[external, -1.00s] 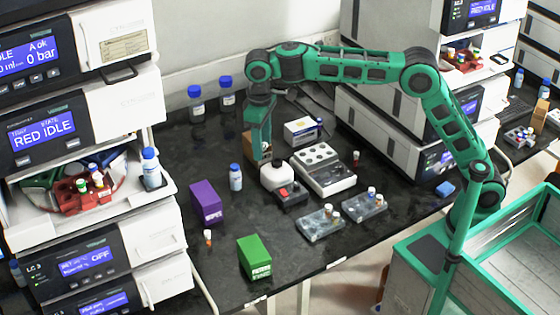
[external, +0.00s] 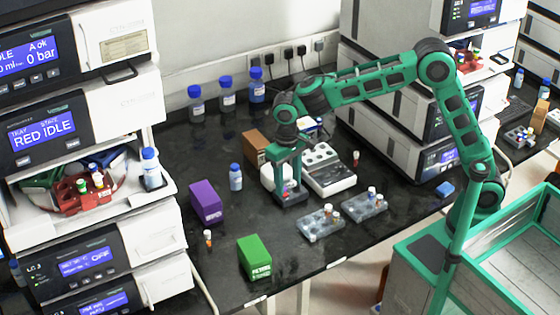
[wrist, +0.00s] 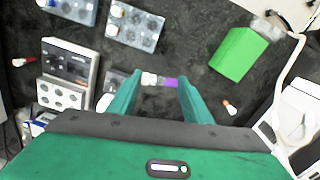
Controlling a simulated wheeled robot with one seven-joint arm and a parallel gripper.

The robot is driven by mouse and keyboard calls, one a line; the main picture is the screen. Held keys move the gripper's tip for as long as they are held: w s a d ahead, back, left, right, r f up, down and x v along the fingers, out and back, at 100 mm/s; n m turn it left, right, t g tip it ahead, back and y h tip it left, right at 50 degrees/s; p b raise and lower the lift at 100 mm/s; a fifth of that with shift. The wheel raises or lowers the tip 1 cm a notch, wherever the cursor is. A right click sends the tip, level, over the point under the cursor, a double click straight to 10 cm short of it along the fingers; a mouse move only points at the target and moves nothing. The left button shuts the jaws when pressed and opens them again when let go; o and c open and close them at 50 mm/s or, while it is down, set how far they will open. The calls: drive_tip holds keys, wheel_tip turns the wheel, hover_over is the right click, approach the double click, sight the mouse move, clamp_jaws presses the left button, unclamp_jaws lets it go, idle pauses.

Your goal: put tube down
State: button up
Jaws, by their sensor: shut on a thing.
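My gripper (wrist: 160,92) is shut on a tube (wrist: 151,79) with a white part and a purple part, lying crosswise between the two green fingertips in the wrist view. In the external view my gripper (external: 288,188) points down over the bench, in front of a white device; the tube cannot be made out there. Two clear racks stand nearby, the nearer one (external: 320,224) and the right one (external: 364,205), with a few capped tubes in them. The racks also show at the top of the wrist view (wrist: 137,28).
The bench between green box and racks is bare.

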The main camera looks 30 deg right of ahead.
drive_tip(key=s+d+f+m, duration=0.2)
drive_tip(key=s+d+f, duration=0.1)
drive_tip(key=d+f, duration=0.15)
hover_over(303, 203)
wheel_tip(303, 203, down, 7)
drive_tip(key=shift+a+f, duration=0.1)
drive_tip(key=shift+f, duration=2)
drive_tip(key=o, duration=1)
drive_tip(key=shift+f, duration=0.1)
